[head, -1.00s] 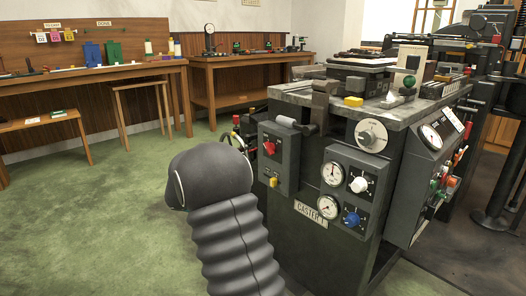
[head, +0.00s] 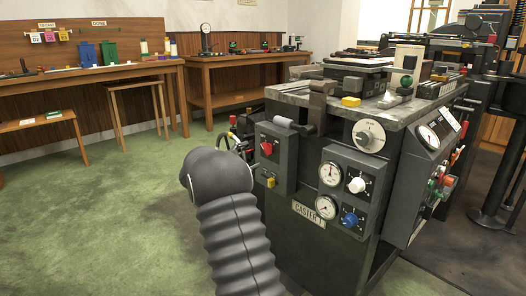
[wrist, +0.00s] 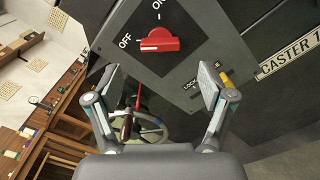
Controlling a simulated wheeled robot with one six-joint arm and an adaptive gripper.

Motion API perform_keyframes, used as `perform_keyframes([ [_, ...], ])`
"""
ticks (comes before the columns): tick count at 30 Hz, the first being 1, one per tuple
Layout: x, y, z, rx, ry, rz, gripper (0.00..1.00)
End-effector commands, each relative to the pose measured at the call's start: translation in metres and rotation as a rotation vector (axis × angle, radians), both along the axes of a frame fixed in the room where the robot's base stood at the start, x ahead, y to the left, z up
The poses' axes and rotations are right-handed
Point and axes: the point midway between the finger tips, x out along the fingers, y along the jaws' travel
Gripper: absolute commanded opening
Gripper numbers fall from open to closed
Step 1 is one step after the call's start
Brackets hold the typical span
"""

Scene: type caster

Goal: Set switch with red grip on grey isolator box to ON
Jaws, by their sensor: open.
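The grey isolator box (head: 277,157) is on the left side of the caster, with its red-grip switch (head: 267,148) on the front. In the wrist view the red grip (wrist: 152,42) lies across the picture, its left end towards the OFF label (wrist: 125,40). The ON label (wrist: 158,4) is above it. My gripper (wrist: 160,84) is open and empty, its fingers spread below the switch in the picture and apart from the red grip. In the head view my gripper is hidden behind my dark arm.
A yellow padlock (head: 271,182) hangs at the box's lower edge, near a LOCK label (wrist: 192,85). Gauges and knobs are on a panel (head: 345,190) to the right. A handwheel (wrist: 150,127) shows behind my fingers. Green floor (head: 110,220) is clear on the left.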

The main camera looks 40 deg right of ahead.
Motion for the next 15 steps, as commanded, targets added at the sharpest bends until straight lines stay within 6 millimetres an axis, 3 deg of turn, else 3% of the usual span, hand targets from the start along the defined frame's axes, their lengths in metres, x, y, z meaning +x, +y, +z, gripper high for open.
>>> perform_keyframes([
  [6, 0.002, -0.040, 0.000, 0.000, -0.001, -0.003, 0.81],
  [15, 0.005, -0.068, 0.000, 0.001, -0.001, -0.001, 0.81],
])
